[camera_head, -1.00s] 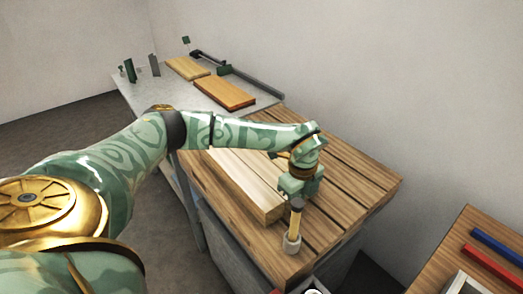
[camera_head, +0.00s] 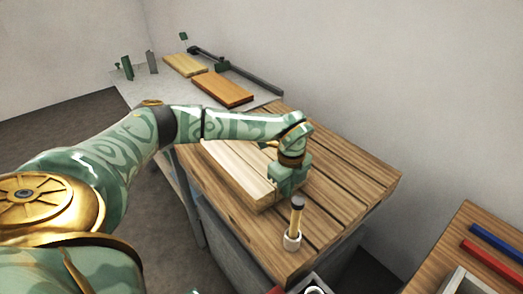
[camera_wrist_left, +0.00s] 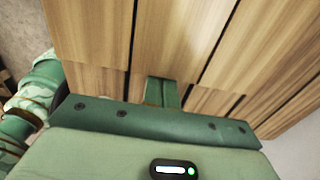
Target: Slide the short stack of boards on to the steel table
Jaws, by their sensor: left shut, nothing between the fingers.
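The short stack of pale boards (camera_head: 238,172) lies on the slatted wooden table (camera_head: 345,185), its long side running toward the steel table. My left gripper (camera_head: 285,190) is shut and empty, low at the near end of the stack, and seems to touch it. In the left wrist view the shut fingers (camera_wrist_left: 163,92) sit against pale wood; exact contact is hard to tell. The grey steel table (camera_head: 140,95) adjoins the far end of the wooden table. My right gripper is not in view.
A yellow board (camera_head: 185,65) and an orange board (camera_head: 222,90) lie on the steel table, with a dark rail (camera_head: 240,72) behind. A side table (camera_head: 480,222) holds blue and red bars.

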